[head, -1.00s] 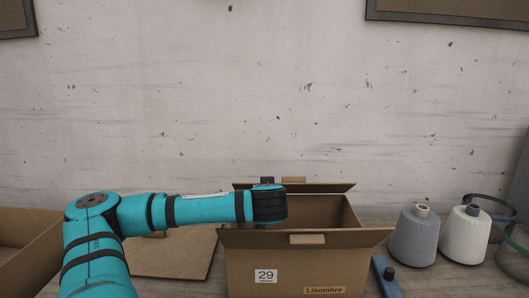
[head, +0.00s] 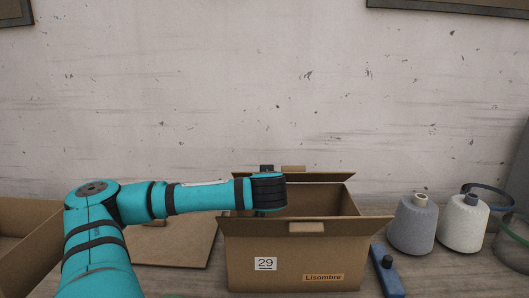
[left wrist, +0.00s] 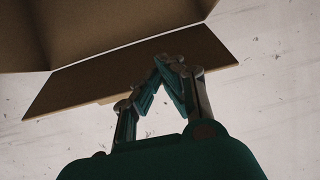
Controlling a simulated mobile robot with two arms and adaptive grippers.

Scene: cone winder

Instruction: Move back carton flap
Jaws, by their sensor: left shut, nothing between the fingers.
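The brown carton (head: 250,240) stands on the table with its top open. Its back flap (head: 330,177) leans outward at the rear rim, with a small tab on its edge. The flap also shows in the left wrist view (left wrist: 80,85), below the carton's wall. My left gripper (left wrist: 161,62) is shut and empty, its fingertips overlapping the flap in that view; I cannot tell whether they touch it. In the head view, my left wrist hides most of the gripper at the carton's back left. My right gripper is not in view.
The carton's front flap (head: 270,232) is folded outward. Grey (head: 414,225) and white (head: 463,225) yarn cones stand to the right, near a blue tool (head: 386,273). Another open box (head: 30,235) is at the left, with a flat brown panel (head: 170,245) beside it. A wall is behind.

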